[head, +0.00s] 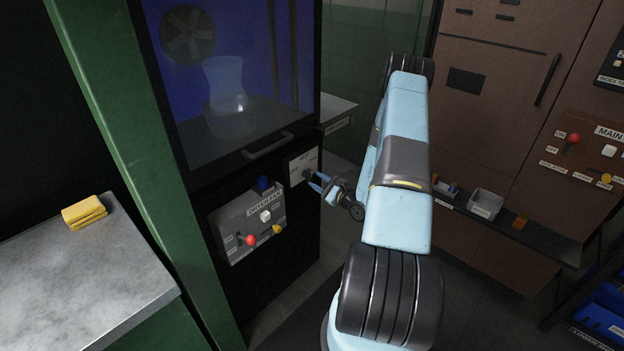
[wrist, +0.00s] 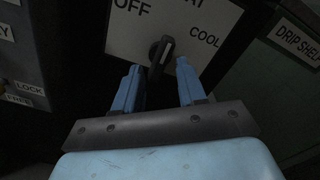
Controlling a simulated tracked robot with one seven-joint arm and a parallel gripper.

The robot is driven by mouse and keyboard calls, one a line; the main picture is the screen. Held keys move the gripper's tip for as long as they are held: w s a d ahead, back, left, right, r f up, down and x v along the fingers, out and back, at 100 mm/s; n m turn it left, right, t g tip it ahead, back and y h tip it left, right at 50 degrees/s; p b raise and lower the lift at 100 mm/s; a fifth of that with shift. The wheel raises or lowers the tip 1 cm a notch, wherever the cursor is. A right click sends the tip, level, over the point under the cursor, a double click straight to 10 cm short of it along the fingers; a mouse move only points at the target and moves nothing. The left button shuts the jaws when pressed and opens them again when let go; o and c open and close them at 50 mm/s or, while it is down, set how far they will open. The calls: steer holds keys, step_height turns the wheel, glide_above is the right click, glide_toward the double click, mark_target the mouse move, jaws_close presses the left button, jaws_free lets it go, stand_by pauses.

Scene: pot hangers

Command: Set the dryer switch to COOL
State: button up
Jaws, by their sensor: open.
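The dryer switch is a black rotary knob (wrist: 160,54) on a white plate (wrist: 122,40). In the wrist view, OFF is at the plate's upper left, COOL at the right, and a cut-off label is at the top edge. The knob's white mark points up and slightly right, not at COOL. My gripper (wrist: 159,66) is open, with one blue finger on each side below the knob; contact cannot be told. In the head view my gripper (head: 315,182) reaches the plate (head: 300,163) from the right, and the knob (head: 307,174) is partly hidden by the fingers.
A grey DRYER FAN box (head: 238,242) with a red-knobbed lever sits left of the switch. Above is the dryer window (head: 265,75) with its handle (head: 268,145). A drip shelf (head: 338,113) is behind at right. A metal counter (head: 75,265) holds yellow cloths (head: 84,212).

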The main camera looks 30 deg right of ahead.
mark_target(309, 176)
steer(key=m, duration=0.6)
steer(key=shift+w, duration=0.1)
stand_by(0.5)
steer(key=shift+x, duration=1.25)
jaws_close()
steer(key=shift+m, duration=0.3)
steer(key=m, duration=0.6)
steer(key=shift+m, duration=0.3)
jaws_free()
